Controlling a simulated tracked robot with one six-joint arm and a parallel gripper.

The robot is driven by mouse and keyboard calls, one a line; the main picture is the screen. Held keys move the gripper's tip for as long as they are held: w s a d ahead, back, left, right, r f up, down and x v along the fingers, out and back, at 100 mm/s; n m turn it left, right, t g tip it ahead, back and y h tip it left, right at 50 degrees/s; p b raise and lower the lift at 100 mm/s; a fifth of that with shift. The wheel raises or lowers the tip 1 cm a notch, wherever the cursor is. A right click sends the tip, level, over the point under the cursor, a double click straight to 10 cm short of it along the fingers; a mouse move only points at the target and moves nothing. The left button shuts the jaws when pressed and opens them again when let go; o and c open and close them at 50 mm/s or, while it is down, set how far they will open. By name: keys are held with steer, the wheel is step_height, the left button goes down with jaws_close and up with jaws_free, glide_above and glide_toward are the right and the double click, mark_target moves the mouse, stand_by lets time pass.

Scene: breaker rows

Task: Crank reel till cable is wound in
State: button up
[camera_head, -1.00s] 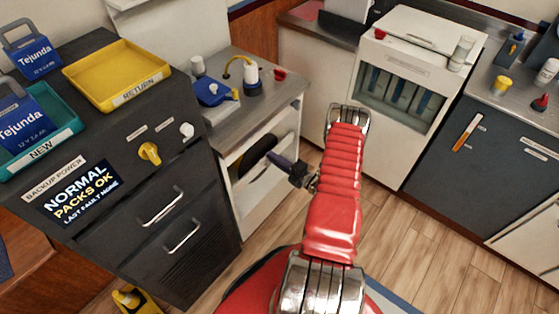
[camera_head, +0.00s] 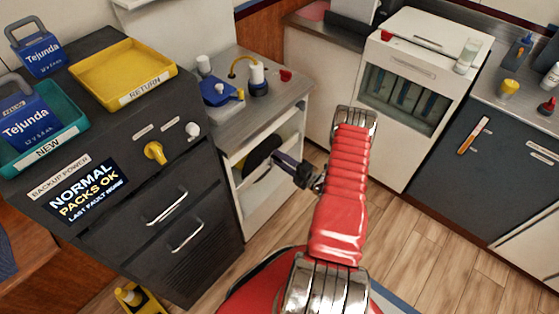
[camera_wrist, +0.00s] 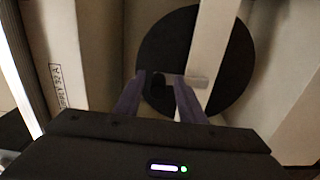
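The reel is a black disc (camera_head: 257,150) inside the opening of a white cabinet, partly hidden by a pale bar. In the wrist view the black disc (camera_wrist: 225,60) fills the upper middle, with a white upright bar crossing in front of it. My gripper (camera_head: 276,157) reaches into the cabinet opening from the right. No cable is clearly seen at the reel.
The cabinet's grey top (camera_head: 278,100) holds a blue device (camera_head: 220,93), a white-and-black post with a yellow cable (camera_head: 258,78) and a red cap. A dark cabinet with drawers (camera_head: 150,200) stands close on the left. A white glass-fronted unit (camera_head: 400,95) stands behind my arm. Wood floor is open at right.

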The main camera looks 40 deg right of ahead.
steer(key=shift+s, duration=0.1)
steer(key=s+d, duration=0.2)
steer(key=s, duration=1.1)
steer(key=shift+s+d, duration=0.2)
steer(key=shift+d, duration=0.05)
stand_by(0.4)
